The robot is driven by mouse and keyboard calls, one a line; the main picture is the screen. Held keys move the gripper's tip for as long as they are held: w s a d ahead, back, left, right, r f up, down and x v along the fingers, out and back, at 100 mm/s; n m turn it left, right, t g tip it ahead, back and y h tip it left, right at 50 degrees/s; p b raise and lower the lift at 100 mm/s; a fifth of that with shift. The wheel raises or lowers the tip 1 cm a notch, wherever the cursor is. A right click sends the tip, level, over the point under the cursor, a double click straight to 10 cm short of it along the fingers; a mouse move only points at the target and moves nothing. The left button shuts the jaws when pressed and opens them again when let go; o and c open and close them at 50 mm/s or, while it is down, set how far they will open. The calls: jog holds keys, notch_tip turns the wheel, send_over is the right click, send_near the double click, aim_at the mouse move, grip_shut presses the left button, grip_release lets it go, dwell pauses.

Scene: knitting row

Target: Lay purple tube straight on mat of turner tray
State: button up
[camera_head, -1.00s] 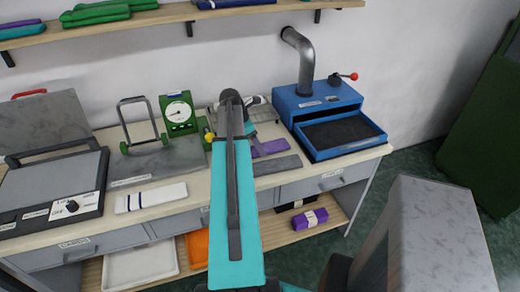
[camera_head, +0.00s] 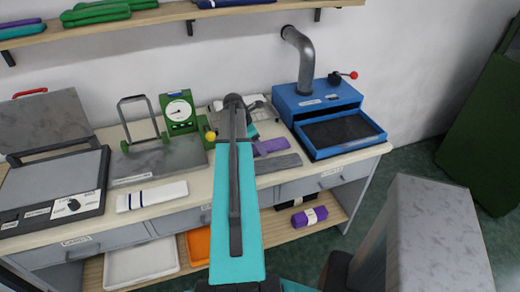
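The turner is a blue machine (camera_head: 318,100) with a grey pipe rising from it and a red-knobbed lever at its right. Its blue tray (camera_head: 364,146) is pulled out at the front, and the dark mat (camera_head: 338,130) in it looks bare. A flat purple piece (camera_head: 272,145), which looks like the purple tube, shows left of the turner, just right of my arm. My gripper (camera_head: 252,129) is low over the bench beside that piece, mostly hidden behind my teal arm. Its fingers cannot be made out, nor whether they touch the purple piece.
A grey flat strip (camera_head: 278,164) lies in front of the purple piece. A green dial gauge (camera_head: 180,112) and a press (camera_head: 140,120) stand to the left. A folded white cloth (camera_head: 152,196) lies at the front edge. A purple roll (camera_head: 309,217) is on the lower shelf.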

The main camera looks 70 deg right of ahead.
jog(key=c, duration=0.8)
jog(key=shift+r, duration=0.1)
jog(key=shift+r+b, duration=0.8)
jog(key=shift+r, duration=0.8)
jog(key=s+a+b, duration=0.1)
jog(key=a, duration=0.3)
jog(key=s+a+b, duration=0.1)
jog(key=s+a, duration=0.1)
jog(key=a, duration=0.2)
jog(key=s+a+r+b, duration=0.1)
jog(key=s+a, duration=0.1)
jog(key=a, duration=0.2)
jog(key=shift+s+a+r, duration=0.1)
jog(key=shift+s+a, duration=0.15)
jog(key=shift+a, duration=0.05)
jog(key=shift+d+b, duration=0.1)
jog(key=shift+b, duration=0.6)
jog(key=shift+s+a+b, duration=0.1)
jog(key=shift+a+b, duration=0.25)
jog(key=shift+b, duration=0.9)
jog(key=b, duration=0.1)
jog(key=a+b, duration=0.1)
jog(key=b, duration=0.1)
jog(key=shift+s+a+r, duration=0.1)
jog(key=shift+s, duration=0.2)
jog(key=shift+a+r, duration=0.1)
jog(key=shift+a, duration=0.05)
